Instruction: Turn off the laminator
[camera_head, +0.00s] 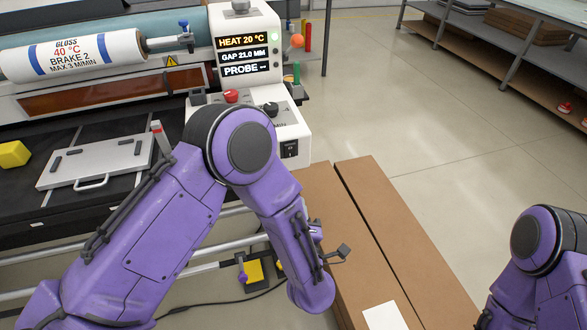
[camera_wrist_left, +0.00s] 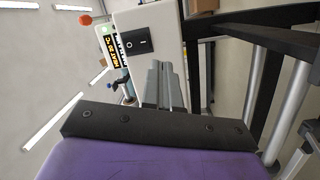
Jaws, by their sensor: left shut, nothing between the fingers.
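The laminator (camera_head: 258,125) stands at the upper left, with a white control housing. Its display (camera_head: 243,55) reads HEAT 20 °C, GAP 21.0 MM and PROBE with dashes. A black rocker switch (camera_head: 290,148) is on the housing's lower front face. It also shows in the left wrist view (camera_wrist_left: 137,40), marked with a line and a circle. A red button (camera_head: 231,96) and a black knob (camera_head: 270,108) sit on the ledge above. My left gripper (camera_wrist_left: 163,85) has its grey fingers together and empty, just below the switch in that view; the arm hides it in the head view. My right gripper is out of view.
A printed roll (camera_head: 72,55) lies across the laminator. A silver plate with a handle (camera_head: 95,160) and a yellow block (camera_head: 13,154) rest on its black bed. Brown cardboard (camera_head: 385,235) lies at the housing's right. Open floor (camera_head: 430,110) extends toward shelves at the upper right.

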